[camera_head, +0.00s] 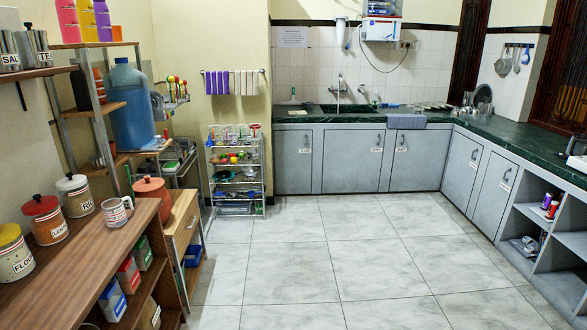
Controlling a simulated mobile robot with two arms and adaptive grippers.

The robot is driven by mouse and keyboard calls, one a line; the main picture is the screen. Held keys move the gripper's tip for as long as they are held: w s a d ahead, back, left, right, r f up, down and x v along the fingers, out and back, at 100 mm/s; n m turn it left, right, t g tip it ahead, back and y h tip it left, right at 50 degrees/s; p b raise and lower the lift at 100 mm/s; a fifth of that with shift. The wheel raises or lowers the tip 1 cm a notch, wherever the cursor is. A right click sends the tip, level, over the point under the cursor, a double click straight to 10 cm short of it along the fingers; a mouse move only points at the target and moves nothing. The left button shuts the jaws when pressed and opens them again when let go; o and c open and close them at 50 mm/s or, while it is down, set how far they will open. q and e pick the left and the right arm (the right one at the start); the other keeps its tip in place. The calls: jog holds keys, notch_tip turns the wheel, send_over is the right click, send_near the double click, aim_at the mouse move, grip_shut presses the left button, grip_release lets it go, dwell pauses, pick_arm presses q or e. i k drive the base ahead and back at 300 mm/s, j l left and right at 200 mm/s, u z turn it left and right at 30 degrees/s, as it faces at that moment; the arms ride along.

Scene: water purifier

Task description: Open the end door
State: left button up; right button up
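Several grey cabinet doors are shut under the dark green counter. Along the back wall are a left door (292,170), a middle door (350,167) and a right door (412,170). Along the right side are a farther door (460,170) and a nearer door (492,198). The labels are too small to read surely, so I cannot tell which is the end door. Neither of my grippers is in view.
The tiled floor (330,262) is clear up to the cabinets. A wooden shelf unit (85,262) with jars stands at the left. A wire rack (237,188) stands beside the back-left cabinets. Open shelves (565,268) are at the right.

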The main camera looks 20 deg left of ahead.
aim_at(292, 149)
jog(key=i+l+u, duration=0.2)
jog(key=i, duration=0.25)
jog(key=i+l+u, duration=0.2)
jog(key=i, duration=0.3)
jog(key=i+j+u, duration=0.25)
jog(key=i, duration=0.85)
jog(key=i+u, duration=0.3)
jog(key=i, duration=0.8)
